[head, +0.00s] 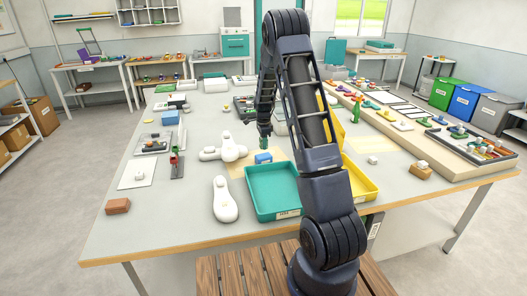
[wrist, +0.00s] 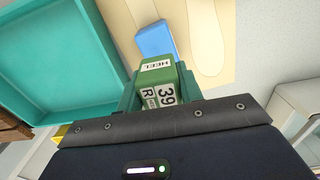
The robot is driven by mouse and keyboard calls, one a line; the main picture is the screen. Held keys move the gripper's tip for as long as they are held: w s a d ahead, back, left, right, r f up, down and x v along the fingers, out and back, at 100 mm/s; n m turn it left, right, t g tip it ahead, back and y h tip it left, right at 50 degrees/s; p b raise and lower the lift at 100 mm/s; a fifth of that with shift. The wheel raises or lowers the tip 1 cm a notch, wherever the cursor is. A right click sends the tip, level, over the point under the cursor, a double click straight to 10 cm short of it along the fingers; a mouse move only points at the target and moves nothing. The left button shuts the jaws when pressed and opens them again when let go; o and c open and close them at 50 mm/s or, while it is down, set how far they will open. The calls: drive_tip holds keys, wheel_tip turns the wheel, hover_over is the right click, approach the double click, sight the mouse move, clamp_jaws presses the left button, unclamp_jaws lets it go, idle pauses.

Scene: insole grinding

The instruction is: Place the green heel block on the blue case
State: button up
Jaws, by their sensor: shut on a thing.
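My gripper (head: 264,137) is shut on the green heel block (wrist: 159,80), which carries white labels reading "HEEL" and "39 R". In the head view the block (head: 264,144) is small and partly hidden by the fingers. A small blue case (head: 263,158) lies on the beige sheet with the foot outline, close to the teal tray. In the wrist view the blue case (wrist: 155,39) lies just beyond the held block. I cannot tell the exact height gap, but the block does not appear to rest on the case.
The teal tray (head: 273,213) stands in front of the case, with a yellow tray (head: 362,186) to its right. White shoe lasts (head: 225,201) lie to the left. The beige outlined sheet (wrist: 205,35) extends around the case. The front left of the table is mostly clear.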

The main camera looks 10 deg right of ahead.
sight(263, 156)
drive_tip(key=shift+f, duration=2.25)
drive_tip(key=shift+f, duration=0.15)
drive_tip(key=o, duration=1)
